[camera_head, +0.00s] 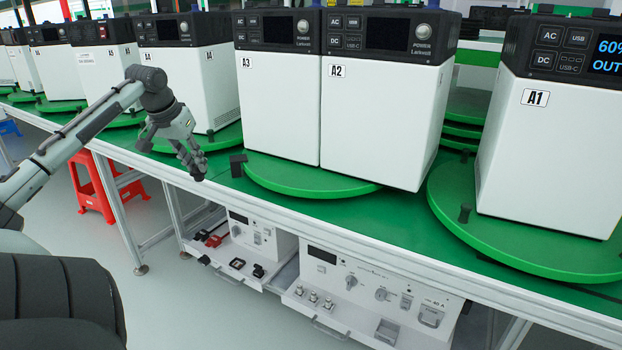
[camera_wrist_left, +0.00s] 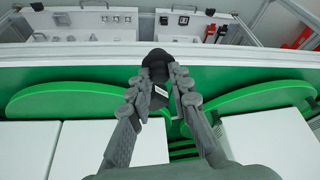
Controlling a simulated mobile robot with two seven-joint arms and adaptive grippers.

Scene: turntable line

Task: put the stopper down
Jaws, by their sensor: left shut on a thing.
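My left gripper (camera_head: 194,168) hangs over the front edge of the green bench, left of the units A3 and A2. In the left wrist view its two fingers (camera_wrist_left: 160,88) are shut on the stopper (camera_wrist_left: 156,62), a dark piece with a rounded top and a small white mark on its face. The fingers hide part of its sides. In the head view the stopper is too small and dark to tell apart from the fingertips. Whether it touches the bench is unclear. My right gripper is not in view.
Round green turntables carry white units A3 (camera_head: 278,105), A2 (camera_head: 375,115) and A1 (camera_head: 545,160). A dark block (camera_head: 237,165) stands right of my gripper, and a dark peg (camera_head: 464,213) by A1's turntable. Equipment (camera_head: 365,290) sits below. A red stool (camera_head: 95,190) stands left.

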